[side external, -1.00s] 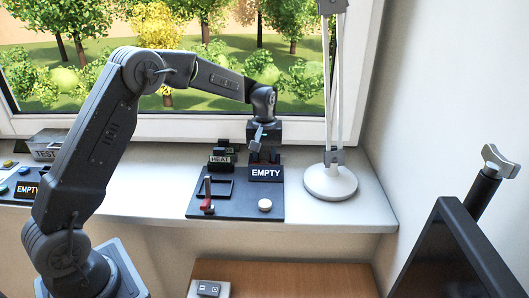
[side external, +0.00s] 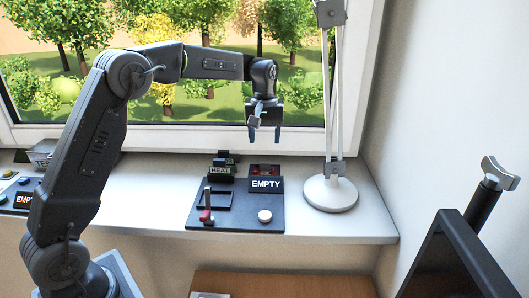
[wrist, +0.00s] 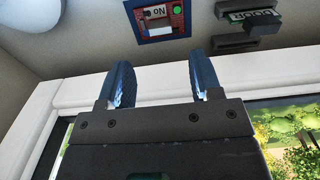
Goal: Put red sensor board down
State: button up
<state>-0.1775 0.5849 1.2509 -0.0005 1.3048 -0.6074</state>
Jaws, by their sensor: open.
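The red sensor board (side external: 264,170) lies in the bay behind the EMPTY sign (side external: 266,185) on the dark panel (side external: 237,222) on the sill. The EMPTY sign hides the front part of the board in the side view.
A HEAT block (side external: 220,170) stands left of the bay. A red-handled lever (side external: 207,208) and a white button (side external: 265,216) are at the panel's front. A white lamp (side external: 330,195) stands close on the right. The window is behind.

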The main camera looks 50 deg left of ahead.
jog(key=s+d+r+m+t, duration=0.25)
jog(key=s+r, duration=0.25)
jog(key=s, duration=0.3)
jog(key=s+d+r+m+t, duration=0.1)
jog(key=s+d+r+m, duration=0.1)
jog(key=s+d+r, duration=0.45)
jog(key=s+f+m+t, duration=0.1)
jog(key=s+f+m, duration=0.1)
jog(key=s, duration=0.6)
jog(key=s+f+m+t, duration=0.1)
jog(key=s+f, duration=0.3)
jog(key=s, duration=0.5)
jog(key=shift+f+m, duration=0.3)
jog(key=shift+m, duration=0.45)
jog(key=shift+d, duration=0.1)
